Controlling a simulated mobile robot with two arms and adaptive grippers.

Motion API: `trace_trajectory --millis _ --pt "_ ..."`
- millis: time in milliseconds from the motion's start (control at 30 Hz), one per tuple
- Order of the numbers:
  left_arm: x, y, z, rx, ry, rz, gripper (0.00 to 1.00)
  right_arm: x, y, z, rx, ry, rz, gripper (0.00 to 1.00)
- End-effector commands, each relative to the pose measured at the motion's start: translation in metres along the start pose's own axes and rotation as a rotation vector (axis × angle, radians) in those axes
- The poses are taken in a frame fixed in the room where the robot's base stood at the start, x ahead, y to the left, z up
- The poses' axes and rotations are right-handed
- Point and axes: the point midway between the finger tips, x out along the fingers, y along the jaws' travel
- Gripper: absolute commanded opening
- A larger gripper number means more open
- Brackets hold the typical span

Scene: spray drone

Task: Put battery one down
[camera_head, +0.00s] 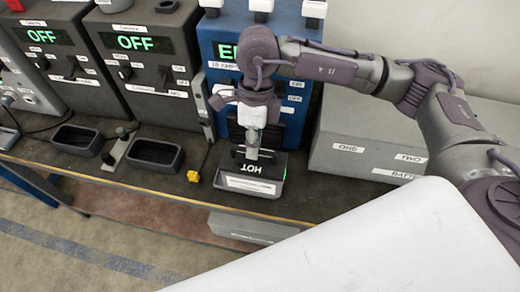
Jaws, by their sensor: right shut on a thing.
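My right gripper (252,153) comes down from above at the front of the blue unit (232,50). It is shut on a dark block that I take as battery one (262,160). The block is at a small grey tray (250,187) with a white label on its front, near the table's front edge. A black top there reads "HOT", upside down in the picture. The gripper hides part of the block, and I cannot tell whether it rests on the tray's floor. My left gripper is not in view.
Two dark units (140,50) reading "OFF" stand at the left, with two empty grey trays (154,154) before them. A yellow piece (193,176) with a cord lies left of the labelled tray.

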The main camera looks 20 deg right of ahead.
Motion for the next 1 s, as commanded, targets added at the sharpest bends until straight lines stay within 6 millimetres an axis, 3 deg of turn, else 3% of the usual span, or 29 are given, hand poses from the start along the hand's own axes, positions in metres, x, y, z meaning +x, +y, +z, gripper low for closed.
trace_trajectory --millis 300,567,1000 --pt "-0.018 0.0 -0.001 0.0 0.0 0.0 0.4 0.013 -0.043 0.027 -0.001 -0.005 0.0 0.0" --pt "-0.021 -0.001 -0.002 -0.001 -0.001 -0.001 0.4 0.02 -0.051 0.031 -0.005 -0.003 -0.001 0.0" --pt "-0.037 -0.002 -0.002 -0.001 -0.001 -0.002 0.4 0.056 -0.06 0.031 -0.004 -0.005 -0.002 0.0"
